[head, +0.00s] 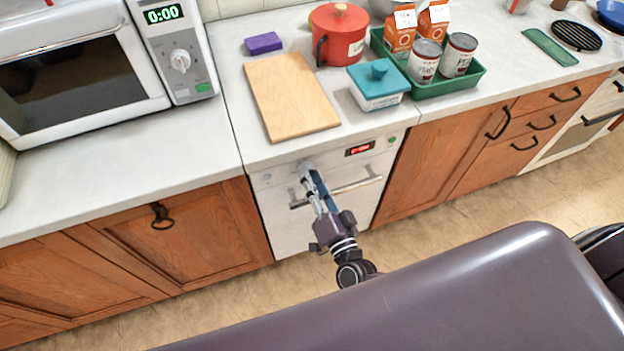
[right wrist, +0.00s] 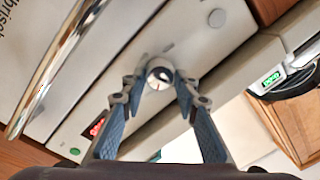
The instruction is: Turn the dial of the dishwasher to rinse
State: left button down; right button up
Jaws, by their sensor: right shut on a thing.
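The white dishwasher (head: 282,217) is built in under the counter, with its door closed and a bar handle (head: 360,184) across its front. Its panel has a red display (head: 359,149), too small to read. My right gripper (head: 311,178) reaches the left part of the panel. In the right wrist view, the round dial (right wrist: 159,71) sits between the two fingertips, which are shut on it. The dial has a light face with a red mark at its lower edge. No rinse marking is legible. The left gripper is out of view.
A wooden board (head: 290,95), a teal-lidded box (head: 378,84) and a red pot (head: 339,33) stand on the counter above. A green tray (head: 447,88) holds cans and cartons. A microwave (head: 85,68) is at left. The floor before the dishwasher looks clear.

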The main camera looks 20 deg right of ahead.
dwell(0.3)
jog(key=o, duration=1.1)
jog(key=shift+d, duration=0.1)
jog(key=shift+o, duration=0.2)
jog(key=s, duration=1.2)
jog(key=shift+d+f, duration=0.3)
jog(key=shift+d, duration=0.05)
jog(key=shift+f, duration=0.1)
